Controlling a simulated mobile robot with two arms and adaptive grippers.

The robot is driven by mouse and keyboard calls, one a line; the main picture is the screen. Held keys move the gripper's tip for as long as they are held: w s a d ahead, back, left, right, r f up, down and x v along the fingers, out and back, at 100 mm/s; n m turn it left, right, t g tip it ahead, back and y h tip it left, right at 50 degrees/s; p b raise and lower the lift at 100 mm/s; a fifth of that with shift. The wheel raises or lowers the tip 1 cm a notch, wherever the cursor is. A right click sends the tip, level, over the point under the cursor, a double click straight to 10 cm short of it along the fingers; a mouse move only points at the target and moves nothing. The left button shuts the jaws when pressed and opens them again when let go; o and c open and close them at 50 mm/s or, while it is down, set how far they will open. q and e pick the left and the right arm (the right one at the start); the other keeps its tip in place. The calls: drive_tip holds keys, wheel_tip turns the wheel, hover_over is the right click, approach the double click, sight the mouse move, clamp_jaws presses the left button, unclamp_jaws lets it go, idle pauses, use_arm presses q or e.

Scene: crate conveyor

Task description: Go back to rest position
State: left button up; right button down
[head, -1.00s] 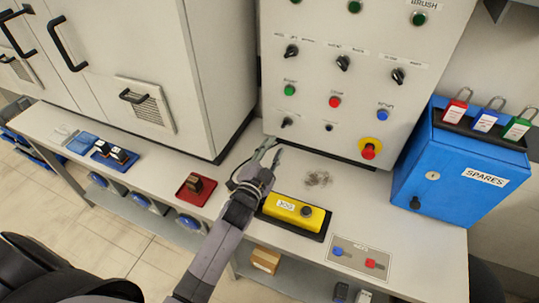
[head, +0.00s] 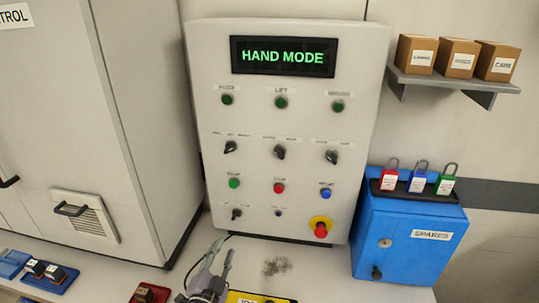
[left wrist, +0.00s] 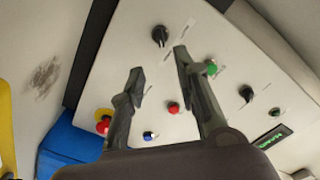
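My left gripper (head: 212,262) shows at the bottom of the head view, in front of the control panel's lower edge. In the left wrist view its two fingers (left wrist: 158,72) are apart with nothing between them. The control panel (head: 215,130) stands upright behind it, with a display (head: 283,57) reading HAND MODE, several knobs and buttons, and a red emergency stop (head: 321,228) on a yellow base. The fingers appear apart from the panel. My right gripper is in neither view.
A blue SPARES box (head: 405,250) with red, blue and green padlocks stands right of the panel. A yellow box (head: 258,298) sits on the bench near the gripper. A shelf (head: 455,80) with small cartons is at upper right. A grey cabinet (head: 130,130) stands left.

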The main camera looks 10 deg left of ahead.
use_arm(q)
drive_tip(key=s+a+f+n+g, duration=0.1)
drive_tip(key=s+f+g, duration=0.1)
drive_tip(key=s, duration=0.1)
drive_tip(key=s+a+f+n+g+y, duration=0.1)
drive_tip(key=s+n+g, duration=0.1)
drive_tip(key=s, duration=0.2)
drive_tip(key=s+f+n+g, duration=0.2)
drive_tip(key=s, duration=0.1)
drive_tip(key=shift+s+a+f+g+y, duration=0.3)
drive_tip(key=shift+a, duration=0.1)
drive_tip(key=s+d+n+g+h, duration=0.15)
drive_tip(key=s+g, duration=0.65)
drive_tip(key=s, duration=1.1)
wheel_tip(320, 180, down, 28)
drive_tip(key=s+g, duration=0.1)
drive_tip(key=s, duration=0.1)
drive_tip(key=s+a+f+g, duration=0.1)
drive_tip(key=s+a+f, duration=0.1)
drive_tip(key=s+f, duration=1.3)
drive_tip(key=shift+s+f, duration=0.15)
drive_tip(key=shift+s, duration=0.6)
drive_tip(key=shift+n+y, duration=0.25)
